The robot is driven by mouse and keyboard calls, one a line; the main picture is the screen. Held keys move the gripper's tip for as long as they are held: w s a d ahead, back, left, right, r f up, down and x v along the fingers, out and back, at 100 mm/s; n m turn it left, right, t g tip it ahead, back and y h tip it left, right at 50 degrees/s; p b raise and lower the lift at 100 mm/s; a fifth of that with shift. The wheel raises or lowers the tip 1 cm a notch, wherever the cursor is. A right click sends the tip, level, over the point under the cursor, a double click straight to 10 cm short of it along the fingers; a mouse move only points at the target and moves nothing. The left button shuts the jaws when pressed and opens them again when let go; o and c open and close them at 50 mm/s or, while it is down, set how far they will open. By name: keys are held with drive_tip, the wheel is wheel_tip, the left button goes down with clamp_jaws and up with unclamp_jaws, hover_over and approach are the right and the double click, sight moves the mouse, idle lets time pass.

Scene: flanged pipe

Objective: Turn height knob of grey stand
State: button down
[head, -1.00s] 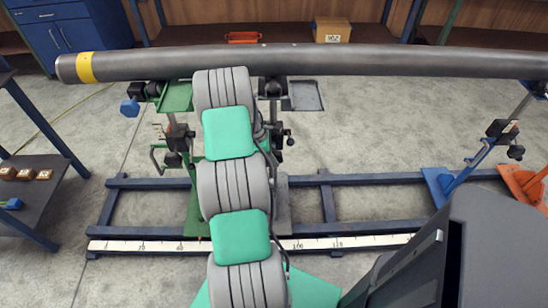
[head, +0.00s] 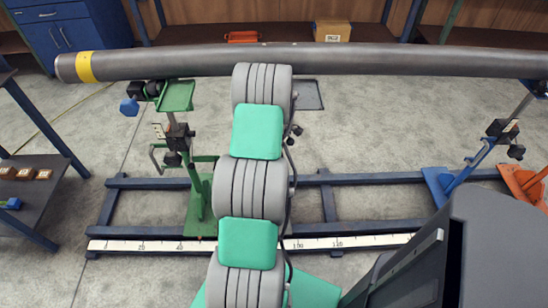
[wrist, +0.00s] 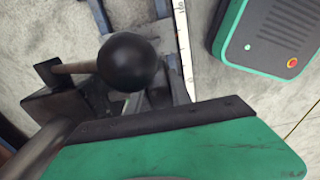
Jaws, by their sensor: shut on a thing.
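The grey stand is mostly hidden behind my arm in the head view; its grey tray (head: 309,95) shows to the right of the arm, under the pipe (head: 400,60). A small dark knob (head: 296,130) shows beside the arm, below the tray. In the wrist view a black ball knob (wrist: 131,62) on a short rod stands out, with dark metal parts around it. I cannot tell for certain whether it is the height knob. My gripper is hidden behind the arm in the head view, and I cannot make out its fingers in the wrist view.
The green stand (head: 196,200) stands left of the arm. A green plate with a black edge (wrist: 190,150) fills the bottom of the wrist view. A blue rail frame (head: 150,183) with a white scale (head: 370,241) lies on the floor. A blue stand (head: 470,172) is at right.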

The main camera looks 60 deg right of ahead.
drive_tip(key=c, duration=1.2)
unclamp_jaws()
drive_tip(key=shift+o, duration=0.2)
wheel_tip(320, 180, up, 8)
drive_tip(key=shift+f, duration=0.1)
